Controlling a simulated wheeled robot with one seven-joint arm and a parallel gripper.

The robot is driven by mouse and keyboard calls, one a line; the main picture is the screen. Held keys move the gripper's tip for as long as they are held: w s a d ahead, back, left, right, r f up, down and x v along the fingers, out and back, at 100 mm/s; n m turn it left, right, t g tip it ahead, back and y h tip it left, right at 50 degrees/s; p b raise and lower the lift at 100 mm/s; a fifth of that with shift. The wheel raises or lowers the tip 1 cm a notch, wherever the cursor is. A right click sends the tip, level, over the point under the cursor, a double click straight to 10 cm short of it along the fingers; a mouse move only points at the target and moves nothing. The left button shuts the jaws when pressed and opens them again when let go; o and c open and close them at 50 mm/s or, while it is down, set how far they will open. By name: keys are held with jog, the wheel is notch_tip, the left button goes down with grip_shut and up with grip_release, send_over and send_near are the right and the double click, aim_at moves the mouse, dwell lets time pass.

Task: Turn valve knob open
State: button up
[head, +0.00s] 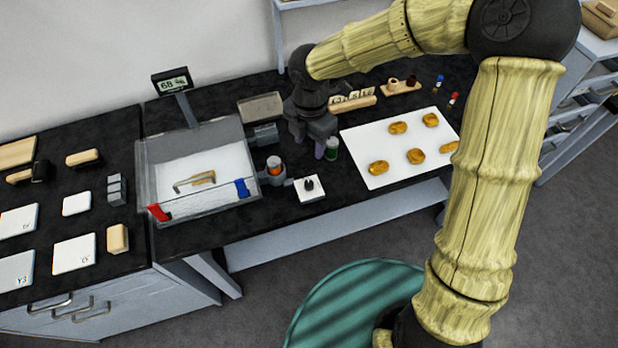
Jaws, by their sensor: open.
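A grey fitting with an orange band and a pale top (273,167) stands against the right side of a clear-walled tank (143,180); it looks like the valve knob, but I cannot be sure. Its turn position is too small to read. My gripper (318,146) is open, pointing down to the right of this fitting and apart from it. The gripper's dark body hides part of the bench behind it, and its fingertips are hard to make out. The tank holds white material with a brown bent piece (194,181) on it.
A white plate with a small black piece (309,188) lies in front. A white board (388,139) with several golden lumps is to the right. A scale display (172,83) rises behind the tank.

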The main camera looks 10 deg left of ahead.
send_near(309, 183)
notch_tip(309, 183, down, 9)
jog(key=shift+w+a+f, duration=0.1)
jog(key=shift+w, duration=0.05)
dwell(0.6)
jog(key=c, duration=1)
